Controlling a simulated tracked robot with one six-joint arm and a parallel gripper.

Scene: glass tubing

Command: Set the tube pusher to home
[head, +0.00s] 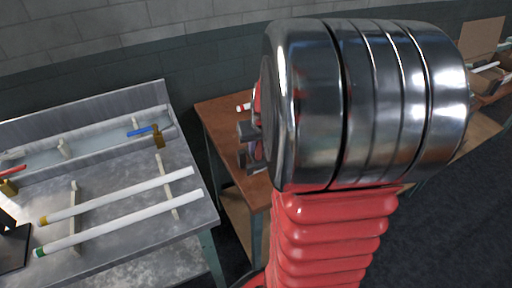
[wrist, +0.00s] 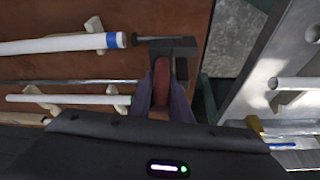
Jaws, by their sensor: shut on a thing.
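The tube pusher (wrist: 178,46) shows in the wrist view as a dark grey block on a brown table, with a thin rod pointing left. The rod's round tip is just short of the end of a white tube with a blue band (wrist: 75,43); a small gap shows between them. My gripper (wrist: 161,98) has its two purple-grey fingers around a reddish-brown handle (wrist: 161,75) below the block. In the head view my arm hides most of the pusher and gripper; only a grey part shows left of the silver wrist.
A second thin white tube (wrist: 70,99) lies on supports nearer the gripper. A metal bench (head: 120,235) with white tubes, a trough and blue and red handled parts stands at left in the head view. A gap separates it from the brown table (head: 222,115).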

